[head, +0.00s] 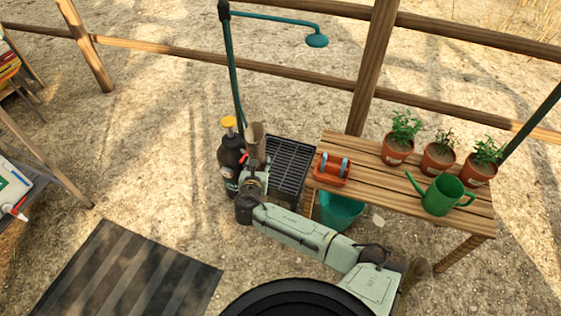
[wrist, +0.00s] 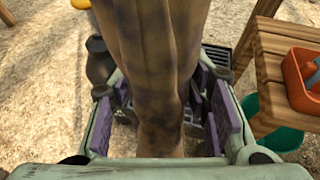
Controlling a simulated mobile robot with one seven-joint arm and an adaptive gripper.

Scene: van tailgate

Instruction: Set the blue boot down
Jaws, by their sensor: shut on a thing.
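A tall brown thing with dark smudges, like a boot's shaft, stands upright in my gripper (head: 255,172). This boot (head: 257,138) shows brown in both views, with no clear blue on it. In the wrist view my gripper (wrist: 168,115) has its purple pads on either side of the boot (wrist: 158,60), shut on it. The boot's lower end is hidden by my gripper and arm, so I cannot tell what is under it. A black slatted grate (head: 290,158) lies just right of my gripper; a corner of it shows behind the boot in the wrist view.
A black bottle with a yellow cap (head: 230,150) stands close left of my gripper. A wooden bench (head: 350,148) at right bears an orange caddy (head: 333,172), potted plants and a green watering can (head: 442,195). A teal bucket (head: 338,212) stands under it. A striped mat (head: 125,275) lies front left.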

